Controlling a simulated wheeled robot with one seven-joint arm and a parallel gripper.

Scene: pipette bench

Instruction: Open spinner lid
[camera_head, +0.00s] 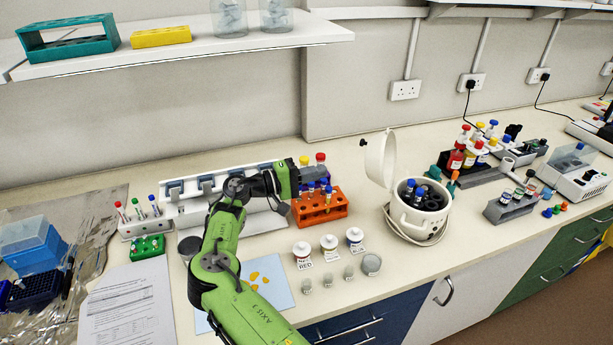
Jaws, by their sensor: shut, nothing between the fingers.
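The spinner (418,219) is a small white round machine on the bench, right of centre. Its white lid (380,158) stands up nearly vertical on the left side of the body, so the spinner is open. Inside, a dark rotor (427,199) and several tubes with blue caps show. My gripper (325,173) is at the end of the green arm, to the left of the lid and clear of it. It hangs above and behind an orange rack (322,209). The gripper is shut and empty; its fingertips are small and partly lost against the tubes there.
White pots (329,246) with coloured caps stand in front of the orange rack. A grey tube rack (509,208) and a dark rack of bottles (466,170) stand right of the spinner. A shelf (190,47) overhangs the back left.

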